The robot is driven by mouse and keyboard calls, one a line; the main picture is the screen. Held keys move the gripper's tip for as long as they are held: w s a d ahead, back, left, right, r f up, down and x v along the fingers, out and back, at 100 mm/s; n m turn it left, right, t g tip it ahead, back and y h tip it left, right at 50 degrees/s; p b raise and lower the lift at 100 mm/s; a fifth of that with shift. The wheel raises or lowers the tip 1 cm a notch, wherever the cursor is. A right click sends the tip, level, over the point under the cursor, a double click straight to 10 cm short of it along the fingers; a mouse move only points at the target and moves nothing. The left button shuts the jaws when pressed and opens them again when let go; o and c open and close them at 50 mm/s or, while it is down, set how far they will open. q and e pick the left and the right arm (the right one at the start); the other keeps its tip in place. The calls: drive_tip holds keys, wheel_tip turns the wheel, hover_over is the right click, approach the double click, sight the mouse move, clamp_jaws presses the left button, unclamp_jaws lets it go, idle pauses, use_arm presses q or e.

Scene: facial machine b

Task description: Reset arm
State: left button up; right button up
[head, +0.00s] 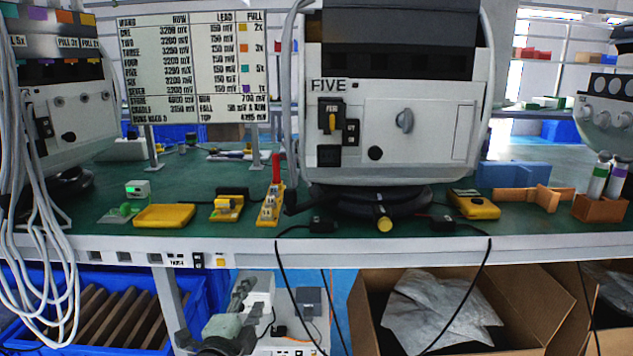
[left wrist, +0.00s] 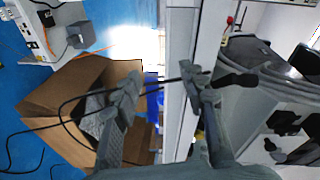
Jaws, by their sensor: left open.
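My left gripper (head: 257,300) shows at the bottom of the head view, in front of and below the bench edge. In the left wrist view, its two grey fingers stand well apart and the gripper (left wrist: 162,88) is open. No object is gripped between the fingers. A black cable (left wrist: 152,82) crosses the picture between them; I cannot tell whether it touches either finger. My right gripper is in neither view.
The machine marked FIVE (head: 428,130) stands on the green-topped bench (head: 340,250). Loose black cables (head: 283,275) hang over its front edge. Below are a blue crate (head: 30,285) and an open cardboard box (head: 530,310). White cables (head: 40,270) hang at the left.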

use_arm(q)
drive_tip(key=s+a+f+n+g+y, duration=0.2)
drive_tip(key=s+a+f+n+g, duration=0.15)
drive_tip(key=s+f, duration=0.35)
drive_tip(key=s+a+f+n+g+y, duration=0.1)
drive_tip(key=s+a+f+n+g, duration=0.1)
drive_tip(key=s+a+f+n, duration=0.45)
drive_tip(key=s+a+f+n+g, duration=0.2)
drive_tip(key=s+f+g, duration=0.2)
drive_tip(key=s, duration=0.6)
drive_tip(key=s+a+f+n+g+p, duration=0.1)
drive_tip(key=s+f+n+g, duration=0.2)
drive_tip(key=s+f, duration=0.5)
drive_tip(key=shift+s+a+f+g+y, duration=0.35)
drive_tip(key=shift+s+g+y, duration=0.1)
drive_tip(key=shift+s, duration=0.45)
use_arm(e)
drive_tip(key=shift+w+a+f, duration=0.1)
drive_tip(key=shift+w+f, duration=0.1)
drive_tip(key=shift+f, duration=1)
